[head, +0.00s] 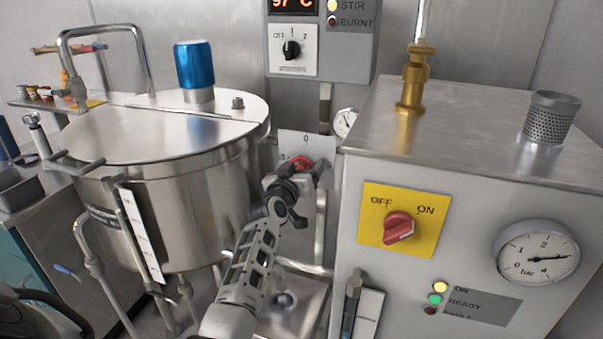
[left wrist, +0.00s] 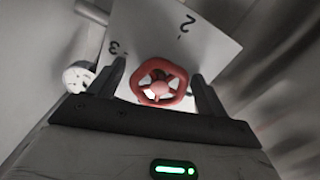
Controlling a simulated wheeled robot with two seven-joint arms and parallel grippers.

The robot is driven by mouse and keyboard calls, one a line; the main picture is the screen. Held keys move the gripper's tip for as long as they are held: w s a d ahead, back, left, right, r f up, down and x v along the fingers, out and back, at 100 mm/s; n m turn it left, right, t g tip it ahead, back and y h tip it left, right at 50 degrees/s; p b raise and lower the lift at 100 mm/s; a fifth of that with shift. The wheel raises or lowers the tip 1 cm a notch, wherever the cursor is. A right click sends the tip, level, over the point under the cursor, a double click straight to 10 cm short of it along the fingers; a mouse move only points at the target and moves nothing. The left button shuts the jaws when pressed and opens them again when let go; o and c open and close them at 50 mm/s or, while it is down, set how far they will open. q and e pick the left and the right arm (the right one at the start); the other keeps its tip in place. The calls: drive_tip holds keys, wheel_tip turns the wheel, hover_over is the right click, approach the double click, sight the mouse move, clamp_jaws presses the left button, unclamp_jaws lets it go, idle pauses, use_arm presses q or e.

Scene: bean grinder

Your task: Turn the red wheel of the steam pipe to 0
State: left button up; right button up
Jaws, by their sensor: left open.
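The red wheel (head: 302,163) sits on the steam pipe between the steel kettle and the grey boiler box. A white dial plate (head: 318,143) behind it shows a 0 at the top. My left gripper (head: 300,175) is at the wheel and hides part of it in the head view. In the left wrist view the red wheel (left wrist: 160,82) lies between the two open fingers (left wrist: 160,90), with a gap on each side. The plate (left wrist: 190,35) there shows a 2 and a 3. I cannot tell the wheel's setting. My right gripper is not in view.
The steel kettle (head: 150,195) stands to the left and the boiler box (head: 440,110) to the right, leaving a narrow gap. A control box (head: 355,40) hangs above. A small gauge (head: 345,121) sits just right of the plate.

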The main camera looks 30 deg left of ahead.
use_arm(q)
drive_tip(key=c, duration=1)
drive_tip(key=shift+m, duration=0.4)
